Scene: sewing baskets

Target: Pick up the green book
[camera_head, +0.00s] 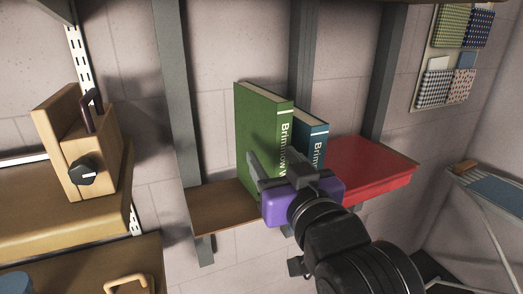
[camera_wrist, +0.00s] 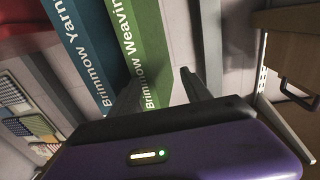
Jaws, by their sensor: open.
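The green book (camera_head: 258,135) stands upright on a small wooden shelf, its spine lettered "Brimmow W…". In the wrist view its spine (camera_wrist: 146,45) fills the upper middle and reads "Brimmow Weaving". My gripper (camera_head: 270,166) is open and empty, its purple body in front of the spine's lower part. In the wrist view the open fingers (camera_wrist: 160,80) point toward the book; one overlaps its spine and the other is over the background to its right. I cannot tell whether a finger touches the book. My gripper hides part of the lower spine.
A blue book (camera_head: 312,138), also in the wrist view (camera_wrist: 85,45), stands right beside the green one. A red book or box (camera_head: 372,165) lies flat at right. The wooden shelf (camera_head: 222,208) has bare room left of the green book. Grey uprights (camera_head: 180,100) stand behind.

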